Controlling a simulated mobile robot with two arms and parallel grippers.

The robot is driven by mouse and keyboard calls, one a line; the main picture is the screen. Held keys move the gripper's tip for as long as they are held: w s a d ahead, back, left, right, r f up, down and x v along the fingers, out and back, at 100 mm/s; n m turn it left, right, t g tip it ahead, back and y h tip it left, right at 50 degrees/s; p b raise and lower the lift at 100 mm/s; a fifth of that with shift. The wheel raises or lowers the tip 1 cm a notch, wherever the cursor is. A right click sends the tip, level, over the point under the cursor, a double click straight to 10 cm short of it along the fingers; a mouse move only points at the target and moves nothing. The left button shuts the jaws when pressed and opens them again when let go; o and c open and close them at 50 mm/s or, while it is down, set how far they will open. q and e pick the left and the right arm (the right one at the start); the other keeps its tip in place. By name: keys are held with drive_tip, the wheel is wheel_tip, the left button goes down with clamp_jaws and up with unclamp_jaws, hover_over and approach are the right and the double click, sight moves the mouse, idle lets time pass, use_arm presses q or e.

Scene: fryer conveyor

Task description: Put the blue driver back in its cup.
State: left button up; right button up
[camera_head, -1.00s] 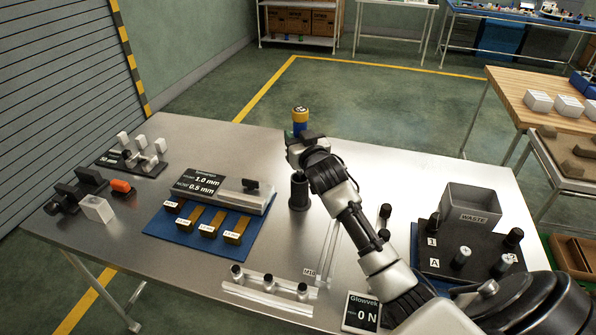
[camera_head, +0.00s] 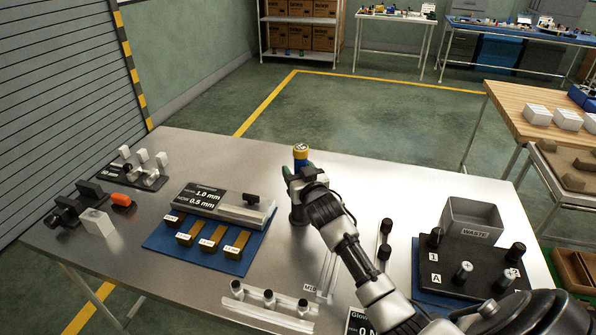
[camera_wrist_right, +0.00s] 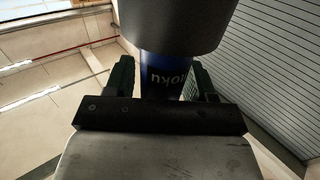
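The blue driver (camera_head: 300,160) stands upright in my right gripper (camera_head: 298,173), its yellow band and dark-rimmed top showing above the fingers. In the right wrist view, the green fingers (camera_wrist_right: 162,82) sit on either side of the driver's blue body (camera_wrist_right: 168,68). The dark cup (camera_head: 298,214) stands on the steel table directly below the gripper, its rim hidden by the gripper. In the right wrist view, a wide dark cylinder that looks like the cup (camera_wrist_right: 170,22) overlaps the driver's end; how deep the driver sits in it I cannot tell. My left gripper is out of view.
Left of the cup are a gauge block with a label (camera_head: 207,197) and a blue mat (camera_head: 165,243) with several brass pieces. A white rail (camera_head: 262,315) with dark knobs lies in front. A waste bin (camera_head: 472,216) stands on the right. The table behind the cup is clear.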

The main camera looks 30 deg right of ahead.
drive_tip(key=shift+r, duration=0.15)
drive_tip(key=shift+s, duration=0.35)
drive_tip(key=s+a, duration=0.2)
drive_tip(key=s, duration=0.9)
drive_tip(key=shift+a+b, duration=0.15)
drive_tip(key=shift+b, duration=0.25)
